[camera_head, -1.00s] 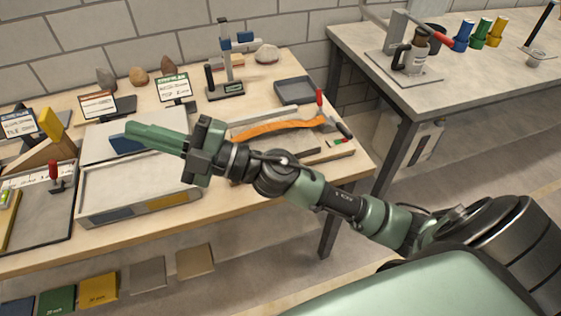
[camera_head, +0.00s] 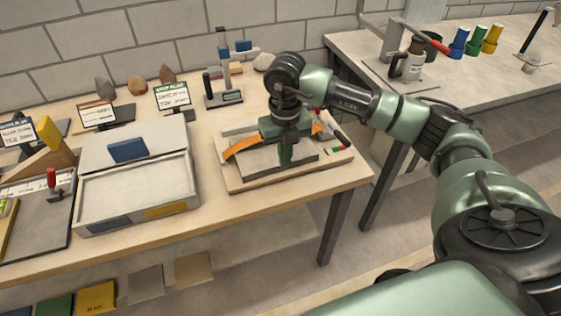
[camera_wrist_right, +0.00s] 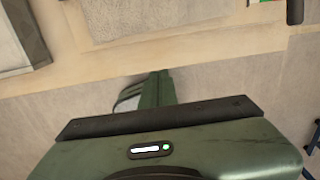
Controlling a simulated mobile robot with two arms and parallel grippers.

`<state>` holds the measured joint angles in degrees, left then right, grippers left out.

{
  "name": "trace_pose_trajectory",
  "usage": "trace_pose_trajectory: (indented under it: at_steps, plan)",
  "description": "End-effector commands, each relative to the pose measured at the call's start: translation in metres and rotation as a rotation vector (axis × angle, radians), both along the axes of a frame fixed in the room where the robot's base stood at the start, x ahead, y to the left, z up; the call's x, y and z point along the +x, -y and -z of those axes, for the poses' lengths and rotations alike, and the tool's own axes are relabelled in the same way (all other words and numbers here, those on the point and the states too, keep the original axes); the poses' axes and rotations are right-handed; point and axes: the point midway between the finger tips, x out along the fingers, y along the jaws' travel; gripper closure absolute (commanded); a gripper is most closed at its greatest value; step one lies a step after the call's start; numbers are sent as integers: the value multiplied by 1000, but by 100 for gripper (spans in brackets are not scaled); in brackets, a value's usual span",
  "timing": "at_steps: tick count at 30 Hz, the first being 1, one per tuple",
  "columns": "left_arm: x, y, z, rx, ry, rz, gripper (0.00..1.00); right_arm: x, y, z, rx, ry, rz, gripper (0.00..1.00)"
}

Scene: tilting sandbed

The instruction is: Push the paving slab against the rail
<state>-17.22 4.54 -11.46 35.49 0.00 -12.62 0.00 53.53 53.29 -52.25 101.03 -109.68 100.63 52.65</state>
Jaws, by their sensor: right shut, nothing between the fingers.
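The paving slab (camera_head: 259,162) looks like a flat grey plate lying on a pale wooden board (camera_head: 236,184) at the right of the near table. In the right wrist view a grey slab (camera_wrist_right: 155,16) shows at the top edge. A grey strip (camera_head: 238,129), which looks like the rail, runs along the board's back and is partly hidden by my arm. My right gripper (camera_head: 285,157) is shut and empty, pointing down over the slab in the head view. Whether its fingertips touch the slab I cannot tell. My left gripper is not in view.
An orange curved strip (camera_head: 241,146) lies behind the slab. A red-handled tool (camera_head: 318,116) and a small red-green item (camera_head: 335,150) lie at the right. The sand-filled box (camera_head: 118,221) stands to the left. A measuring stand (camera_head: 223,84) is behind.

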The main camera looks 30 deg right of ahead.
Motion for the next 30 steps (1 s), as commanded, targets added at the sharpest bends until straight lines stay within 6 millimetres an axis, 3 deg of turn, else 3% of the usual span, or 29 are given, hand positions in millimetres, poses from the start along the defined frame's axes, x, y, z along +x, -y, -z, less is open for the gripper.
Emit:
trace_pose_trajectory:
  at_steps: [13,15,21,30]
  plan:
    - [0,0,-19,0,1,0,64,-2,-2,92,4,-5,-4,100]
    - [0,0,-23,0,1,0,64,13,0,87,6,1,-3,100]
    - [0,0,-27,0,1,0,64,32,6,88,5,-1,-4,100]
    - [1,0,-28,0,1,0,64,38,7,90,5,-1,-6,100]
